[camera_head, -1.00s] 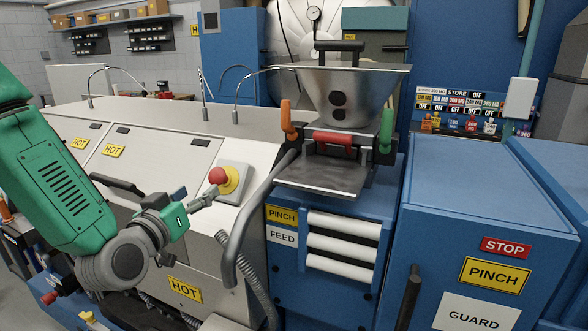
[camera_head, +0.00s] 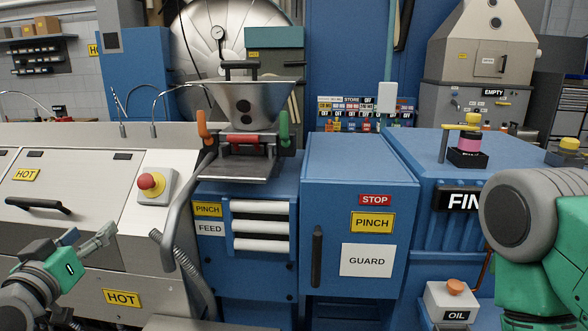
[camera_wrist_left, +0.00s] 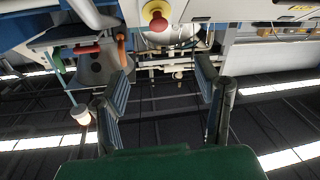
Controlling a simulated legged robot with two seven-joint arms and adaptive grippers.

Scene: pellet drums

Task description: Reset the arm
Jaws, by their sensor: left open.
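My left gripper (camera_head: 97,242) is at the lower left of the head view, in front of the white machine panel. It is small and seen from the side there. In the left wrist view its two fingers (camera_wrist_left: 163,82) stand wide apart with nothing between them. The red stop button (camera_head: 151,184) on its yellow base is above and to the right of the gripper in the head view, apart from it. The button also shows at the top of the left wrist view (camera_wrist_left: 158,22). My right arm shows at the right edge; its gripper is out of view.
A metal hopper (camera_head: 240,104) with orange and green handles stands over rollers (camera_head: 262,226). A blue guard box (camera_head: 358,170) is right of it.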

